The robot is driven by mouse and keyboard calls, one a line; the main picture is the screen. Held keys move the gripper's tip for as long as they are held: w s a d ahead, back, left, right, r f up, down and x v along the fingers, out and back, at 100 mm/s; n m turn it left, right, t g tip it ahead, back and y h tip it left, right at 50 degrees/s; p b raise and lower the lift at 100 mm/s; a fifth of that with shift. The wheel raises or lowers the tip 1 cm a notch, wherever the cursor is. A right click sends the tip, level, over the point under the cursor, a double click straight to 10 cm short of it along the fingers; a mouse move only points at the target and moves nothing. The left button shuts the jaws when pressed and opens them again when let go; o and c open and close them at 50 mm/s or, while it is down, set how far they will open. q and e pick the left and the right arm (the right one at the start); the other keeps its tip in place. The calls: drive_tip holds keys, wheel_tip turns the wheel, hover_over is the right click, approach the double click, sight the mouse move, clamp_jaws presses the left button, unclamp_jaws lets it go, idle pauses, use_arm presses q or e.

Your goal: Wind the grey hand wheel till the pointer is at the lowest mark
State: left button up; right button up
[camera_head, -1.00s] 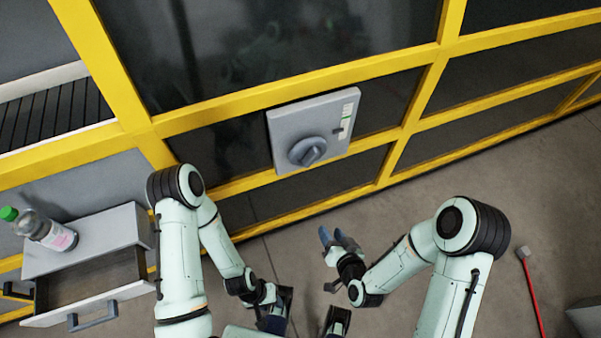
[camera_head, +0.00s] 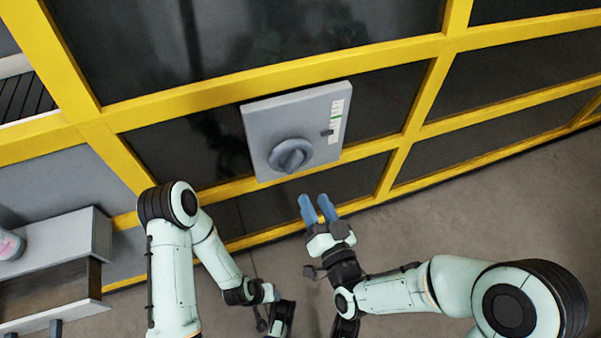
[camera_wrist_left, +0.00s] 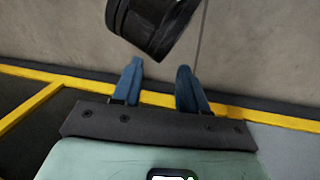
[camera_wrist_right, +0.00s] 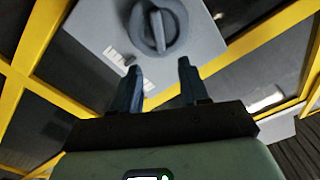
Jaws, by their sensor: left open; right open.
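The grey hand wheel (camera_head: 290,155) is a round knob with a raised bar across it, on a light grey panel (camera_head: 262,122) fixed to the yellow-framed machine. A white scale strip with green (camera_head: 336,119) runs along the panel's right side, with a small dark pointer (camera_head: 327,132) beside it, around mid-strip. My right gripper (camera_head: 318,203) is open and empty, just below the panel, apart from the wheel. In the right wrist view the wheel (camera_wrist_right: 158,26) lies beyond the open fingers (camera_wrist_right: 160,80). My left gripper (camera_wrist_left: 160,80) is open and empty over the floor in its wrist view.
Yellow frame bars (camera_head: 225,192) with dark panes surround the panel. Open floor (camera_head: 450,210) lies at the right.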

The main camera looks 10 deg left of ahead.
sight(298, 164)
use_arm(q)
drive_tip(key=shift+t+y, duration=0.3)
drive_tip(key=shift+t, duration=0.3)
drive_tip(key=w+f+b, duration=0.1)
drive_tip(key=w+a+f+b, duration=0.1)
drive_tip(key=w+f, duration=0.1)
drive_tip(key=shift+w+a, duration=0.2)
drive_tip(key=shift+w, duration=0.05)
use_arm(e)
drive_tip(key=x, duration=1.1)
drive_tip(key=shift+f, duration=0.1)
clamp_jaws()
